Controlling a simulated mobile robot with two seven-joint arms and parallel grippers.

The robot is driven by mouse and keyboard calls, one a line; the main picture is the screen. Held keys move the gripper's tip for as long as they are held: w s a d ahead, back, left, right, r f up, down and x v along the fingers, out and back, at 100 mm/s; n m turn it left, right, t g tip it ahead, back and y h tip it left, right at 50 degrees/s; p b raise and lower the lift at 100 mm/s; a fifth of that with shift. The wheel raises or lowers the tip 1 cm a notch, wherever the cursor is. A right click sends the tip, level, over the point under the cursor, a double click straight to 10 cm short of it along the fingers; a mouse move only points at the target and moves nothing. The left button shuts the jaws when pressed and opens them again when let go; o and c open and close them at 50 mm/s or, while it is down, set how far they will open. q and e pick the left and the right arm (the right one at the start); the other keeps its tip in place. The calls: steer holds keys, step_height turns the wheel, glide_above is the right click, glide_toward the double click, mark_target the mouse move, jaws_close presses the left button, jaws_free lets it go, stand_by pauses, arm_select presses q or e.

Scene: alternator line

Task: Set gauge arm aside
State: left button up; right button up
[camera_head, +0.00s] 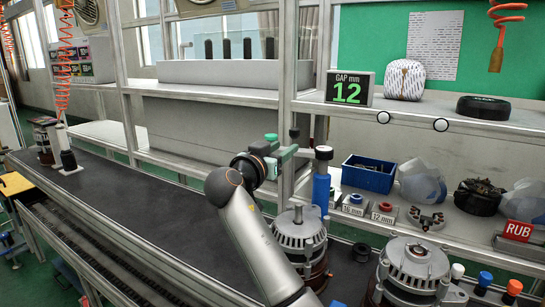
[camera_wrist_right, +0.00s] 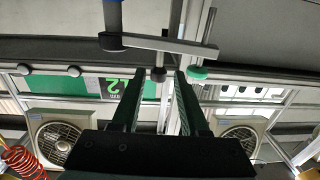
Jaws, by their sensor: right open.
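The gauge arm is a grey horizontal bar (camera_wrist_right: 165,43) joined to a blue post (camera_head: 321,190). In the right wrist view the bar lies across, just beyond my fingertips. A green knob (camera_wrist_right: 197,73) is near its right end, and a small dark stud shows near its middle. My right gripper (camera_head: 285,154) is open beside the post's upper part, left of it in the head view. In the right wrist view its fingers (camera_wrist_right: 159,78) appear either side of the stud; contact cannot be told. My left gripper is not in view.
Two alternators (camera_head: 298,238) stand in front. A blue bin (camera_head: 368,174), 16 mm and 12 mm blocks and bagged parts lie to the right. A display (camera_head: 349,89) reading GAP mm 12 stands on the shelf. The dark belt (camera_head: 150,215) at left is largely clear.

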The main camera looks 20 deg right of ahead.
steer(key=shift+v, duration=2.7)
